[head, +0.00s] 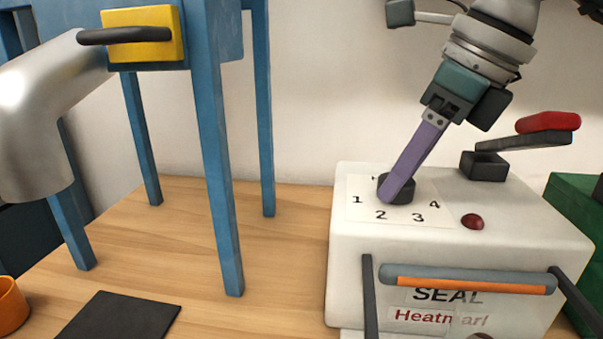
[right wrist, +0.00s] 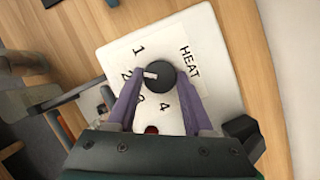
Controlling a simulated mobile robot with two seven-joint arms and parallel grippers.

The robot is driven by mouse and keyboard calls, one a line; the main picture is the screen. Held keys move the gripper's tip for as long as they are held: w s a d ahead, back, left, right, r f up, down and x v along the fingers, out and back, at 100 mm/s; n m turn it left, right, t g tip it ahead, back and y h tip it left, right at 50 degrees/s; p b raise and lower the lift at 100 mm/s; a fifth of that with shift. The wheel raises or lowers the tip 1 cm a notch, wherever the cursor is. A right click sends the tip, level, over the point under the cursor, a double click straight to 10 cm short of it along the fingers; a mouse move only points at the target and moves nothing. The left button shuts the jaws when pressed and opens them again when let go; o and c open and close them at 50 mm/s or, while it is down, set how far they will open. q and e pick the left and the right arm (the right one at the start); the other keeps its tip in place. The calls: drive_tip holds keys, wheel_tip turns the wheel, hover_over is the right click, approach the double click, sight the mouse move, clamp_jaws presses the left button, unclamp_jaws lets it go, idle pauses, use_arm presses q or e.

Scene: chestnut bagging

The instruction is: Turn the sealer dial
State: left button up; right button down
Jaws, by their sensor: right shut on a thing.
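The sealer (head: 460,215) is a white box with SEAL lettering on its front, at the right of the head view. Its black round dial (head: 396,188) sits on a white label with the numbers 1 to 4. In the right wrist view the dial (right wrist: 161,78) shows a white pointer mark directed left, roughly at the 2; HEAT is printed on the label. My right gripper (head: 402,184) comes from above at a slant, its purple fingers shut on the dial, one on each side. The left gripper is not in view.
A red button (head: 473,222) and a red-handled lever (head: 547,122) are on the sealer's top. An orange and grey bar (head: 468,280) crosses its front. A blue-legged stand (head: 212,130) with a silver spout (head: 45,110) is at left. A black mat (head: 118,318) lies on the wooden table.

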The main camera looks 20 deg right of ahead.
drive_tip(key=shift+n+y, duration=0.4)
drive_tip(key=shift+n, duration=0.6)
drive_tip(key=shift+g, duration=0.3)
drive_tip(key=shift+c, duration=1.5)
unclamp_jaws()
drive_tip(key=v, duration=1)
drive_tip(key=shift+w, duration=0.1)
